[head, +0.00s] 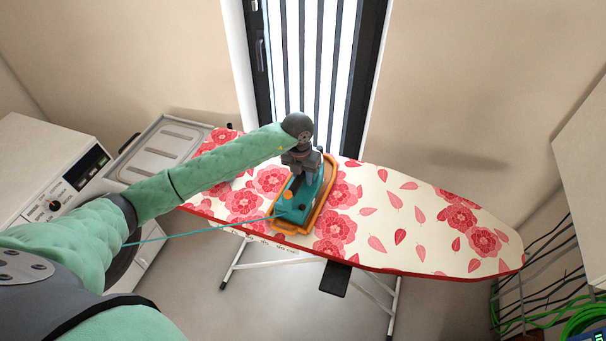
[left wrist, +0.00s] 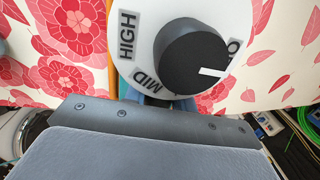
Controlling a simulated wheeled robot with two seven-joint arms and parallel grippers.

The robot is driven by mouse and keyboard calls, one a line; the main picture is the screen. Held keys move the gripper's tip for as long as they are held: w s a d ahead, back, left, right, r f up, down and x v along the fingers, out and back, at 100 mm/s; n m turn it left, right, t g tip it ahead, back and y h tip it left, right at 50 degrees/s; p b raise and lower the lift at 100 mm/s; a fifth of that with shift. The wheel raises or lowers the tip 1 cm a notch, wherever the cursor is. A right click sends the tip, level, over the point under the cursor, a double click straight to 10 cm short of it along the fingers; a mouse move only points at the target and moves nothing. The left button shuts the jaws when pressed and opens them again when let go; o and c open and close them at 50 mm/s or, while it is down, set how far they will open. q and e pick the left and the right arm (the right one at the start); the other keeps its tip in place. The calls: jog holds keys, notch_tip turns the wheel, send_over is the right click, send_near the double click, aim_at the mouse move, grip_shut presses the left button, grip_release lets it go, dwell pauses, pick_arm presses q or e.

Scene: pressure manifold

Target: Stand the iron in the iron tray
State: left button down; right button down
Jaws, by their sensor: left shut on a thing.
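The teal iron (head: 294,207) with an orange edge lies flat on the flowered ironing board (head: 395,205), near its middle. My left gripper (head: 302,168) reaches over from the left and is shut on the iron's upper part; the arm and gripper hide much of the handle. In the left wrist view, the iron's dial (left wrist: 192,55) with HIGH and MID marks fills the top middle, and the fingertips cannot be made out. The grey metal iron tray (head: 158,150) is at the board's left end and looks empty. My right gripper is not in view.
A teal cord (head: 200,234) runs left from the iron, passing under my left arm. A white machine with a dial (head: 62,195) stands at the left. Green cables (head: 582,320) lie at the lower right. The board's right half is clear.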

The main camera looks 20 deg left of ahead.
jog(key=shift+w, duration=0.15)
pick_arm(q)
jog(key=c, duration=1.2)
grip_release()
jog(key=shift+o, duration=0.3)
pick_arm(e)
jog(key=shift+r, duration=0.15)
pick_arm(q)
jog(key=shift+r, duration=0.1)
jog(key=shift+r+b, duration=0.25)
jog(key=shift+b, duration=0.1)
jog(key=r+b, duration=0.2)
jog(key=r, duration=0.1)
jog(key=shift+a+r, duration=0.2)
jog(key=shift+r, duration=0.1)
jog(key=r+b, duration=0.1)
jog(key=r, duration=0.1)
jog(key=r+b, duration=0.1)
jog(key=r, duration=0.2)
jog(key=shift+a+r, duration=0.2)
jog(key=shift+r, duration=0.05)
jog(key=shift+a+r+b, duration=0.1)
jog(key=shift+r+b, duration=0.5)
jog(key=shift+r, duration=0.55)
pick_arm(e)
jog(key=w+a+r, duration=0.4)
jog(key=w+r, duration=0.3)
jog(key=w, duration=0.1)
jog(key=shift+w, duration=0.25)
